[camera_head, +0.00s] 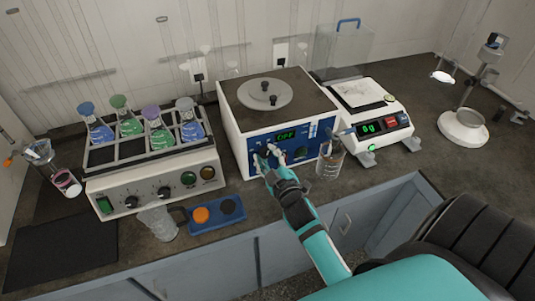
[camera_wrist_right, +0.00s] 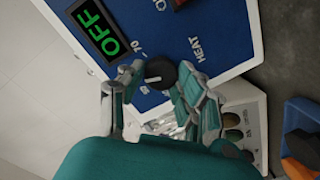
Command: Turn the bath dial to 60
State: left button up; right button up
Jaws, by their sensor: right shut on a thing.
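The bath (camera_head: 240,112) is a white box with a blue front panel and a round grey lid on top. Its green display (camera_head: 286,135) reads OFF, and the display (camera_wrist_right: 99,28) shows the same in the right wrist view. The black bath dial (camera_wrist_right: 160,72) sits on the blue panel, with a pale mark on it and printed labels around it, 70 among them. My right gripper (camera_head: 268,155) is at the panel; in the right wrist view the gripper (camera_wrist_right: 160,82) has its fingers closed on both sides of the dial. In the head view the gripper mostly hides the dial. My left gripper is not in view.
A shaker (camera_head: 155,188) with several colored flasks stands left of the bath. A balance (camera_head: 369,108) stands to its right, with a beaker (camera_head: 330,163) close to the panel's right end. A blue tray (camera_head: 217,222) and a glass jug (camera_head: 158,222) stand near the counter's front edge.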

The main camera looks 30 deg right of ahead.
jog(key=shift+f+m, duration=0.1)
jog(key=shift+m, duration=0.5)
jog(key=o, duration=1.1)
jog(key=shift+o, duration=0.2)
jog(key=shift+s, duration=0.1)
jog(key=v, duration=1.2)
jog(key=shift+d, duration=0.1)
